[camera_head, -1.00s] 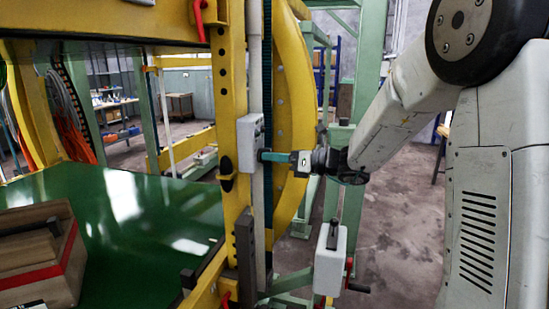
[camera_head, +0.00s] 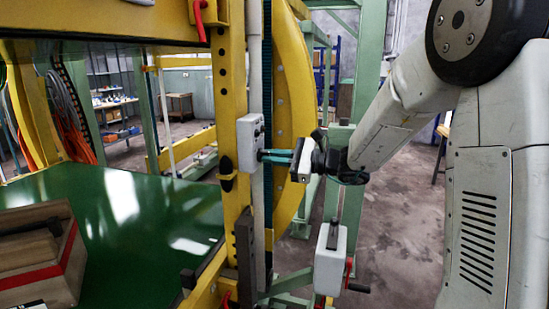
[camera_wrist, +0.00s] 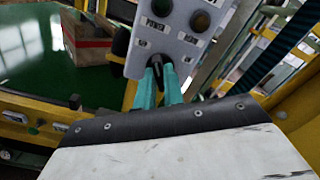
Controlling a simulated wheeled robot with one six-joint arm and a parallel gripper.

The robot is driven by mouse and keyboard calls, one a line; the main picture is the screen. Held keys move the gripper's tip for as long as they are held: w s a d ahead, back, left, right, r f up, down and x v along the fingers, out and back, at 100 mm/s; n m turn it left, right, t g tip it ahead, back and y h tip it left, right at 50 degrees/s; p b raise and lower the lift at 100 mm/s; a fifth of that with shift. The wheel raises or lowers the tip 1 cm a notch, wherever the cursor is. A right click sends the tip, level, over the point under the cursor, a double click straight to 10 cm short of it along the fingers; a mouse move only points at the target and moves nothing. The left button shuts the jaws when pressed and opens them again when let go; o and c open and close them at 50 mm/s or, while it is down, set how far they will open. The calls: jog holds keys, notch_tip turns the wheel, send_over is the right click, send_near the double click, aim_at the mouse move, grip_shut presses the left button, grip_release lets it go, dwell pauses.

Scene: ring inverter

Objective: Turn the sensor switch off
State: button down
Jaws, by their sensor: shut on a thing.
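The grey switch box (camera_head: 250,142) is fixed to the yellow post, and its face shows at the top of the wrist view (camera_wrist: 172,42). My gripper (camera_head: 264,156) reaches the box from the right. Its teal fingers (camera_wrist: 156,76) are shut on the dark knob, one on each side, and partly hide it.
A yellow post (camera_head: 228,85) and a curved yellow ring (camera_head: 292,120) stand close around the box. A second grey box with a lever (camera_head: 330,262) hangs below my gripper. A brown carton (camera_head: 40,262) lies on the green surface (camera_head: 140,215) at left.

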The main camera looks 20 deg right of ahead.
jog(key=shift+f+n, duration=0.1)
jog(key=shift+n, duration=0.5)
jog(key=c, duration=1.5)
grip_release()
jog(key=v, duration=0.8)
jog(key=shift+a, duration=0.1)
